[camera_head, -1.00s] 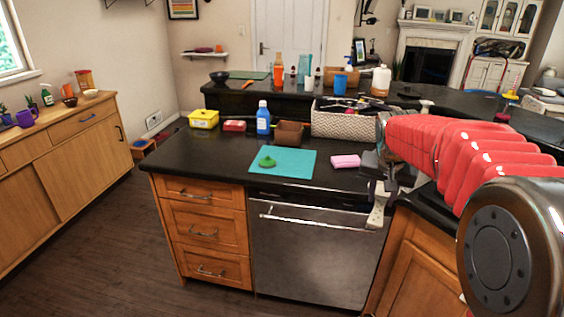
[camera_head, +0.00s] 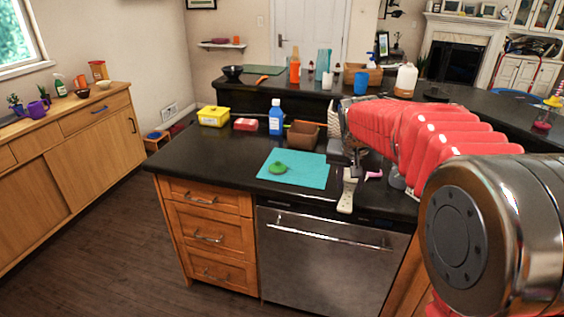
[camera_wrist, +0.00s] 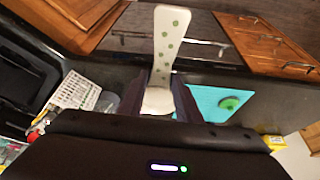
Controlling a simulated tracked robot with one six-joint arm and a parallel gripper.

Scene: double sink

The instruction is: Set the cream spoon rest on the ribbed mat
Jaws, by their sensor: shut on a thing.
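The cream spoon rest (camera_head: 348,191) is held in my gripper (camera_head: 351,168), which is shut on it. It hangs just beyond the counter's front edge, above the dishwasher front, to the right of the mat. In the wrist view the spoon rest (camera_wrist: 170,45) shows green dots and stands out from between the fingers (camera_wrist: 163,98). The teal mat (camera_head: 309,172) lies flat on the dark counter near its front edge. It also shows in the wrist view (camera_wrist: 205,97). Its ribs are too fine to see here. A green object (camera_head: 278,168) sits on the mat's left part.
Behind the mat stand a brown box (camera_head: 303,134), a blue bottle (camera_head: 276,118), a red item (camera_head: 246,124) and a yellow tub (camera_head: 213,116). A pink item (camera_head: 374,175) is partly hidden by my arm. The mat's right half is clear.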

